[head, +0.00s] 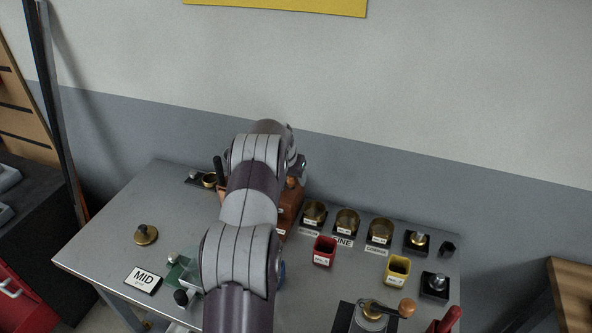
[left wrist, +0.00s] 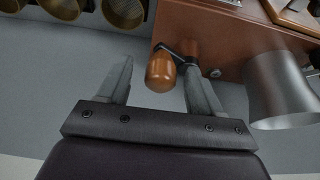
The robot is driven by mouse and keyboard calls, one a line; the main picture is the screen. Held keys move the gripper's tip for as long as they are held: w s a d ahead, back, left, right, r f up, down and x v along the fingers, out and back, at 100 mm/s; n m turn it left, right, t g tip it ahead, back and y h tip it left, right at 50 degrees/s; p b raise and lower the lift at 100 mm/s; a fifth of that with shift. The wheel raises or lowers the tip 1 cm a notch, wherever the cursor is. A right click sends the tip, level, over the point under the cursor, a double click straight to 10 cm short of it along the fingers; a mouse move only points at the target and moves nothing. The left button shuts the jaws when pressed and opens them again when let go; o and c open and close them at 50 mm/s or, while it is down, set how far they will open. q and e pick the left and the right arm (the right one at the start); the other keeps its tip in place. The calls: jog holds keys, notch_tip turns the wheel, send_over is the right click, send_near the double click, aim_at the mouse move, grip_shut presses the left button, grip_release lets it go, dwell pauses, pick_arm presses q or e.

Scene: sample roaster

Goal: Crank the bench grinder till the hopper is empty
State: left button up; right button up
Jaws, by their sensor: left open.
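The bench grinder has a reddish-brown wooden body (left wrist: 220,32); part of it shows in the head view (head: 291,207), mostly hidden behind my left arm. Its crank ends in an orange-brown wooden knob (left wrist: 161,74). My left gripper (left wrist: 160,65) is open, with the knob between its two fingers near the tips. A grey metal cylinder (left wrist: 282,90) is beside the body, to the right of the fingers. The hopper's contents are not visible. My right gripper is not in view.
Several brass-coloured cups (head: 346,220) line the back of the metal bench (head: 110,225). A red cup (head: 324,251) and a yellow cup (head: 397,270) stand in front. A small hand mill (head: 370,318) is at the front edge. A MID card (head: 143,280) lies left.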

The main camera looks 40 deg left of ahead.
pick_arm(q)
notch_tip(320, 180, up, 8)
jog(key=p, duration=0.5)
jog(key=shift+r, duration=0.1)
jog(key=s+d+f+n+g, duration=0.1)
jog(key=s+d+f, duration=0.1)
jog(key=s+f, duration=0.2)
jog(key=s+d+r+m+g+b, duration=0.1)
jog(key=s+d+r+m, duration=0.1)
jog(key=s+d, duration=0.9)
jog(key=s+d+r+m+g+h+b, duration=0.1)
jog(key=s+d+r+m, duration=0.1)
jog(key=s+d, duration=1)
jog(key=shift+s+d+r+m+b, duration=0.2)
jog(key=shift+d+r+m+b, duration=0.4)
jog(key=shift+d, duration=2.75)
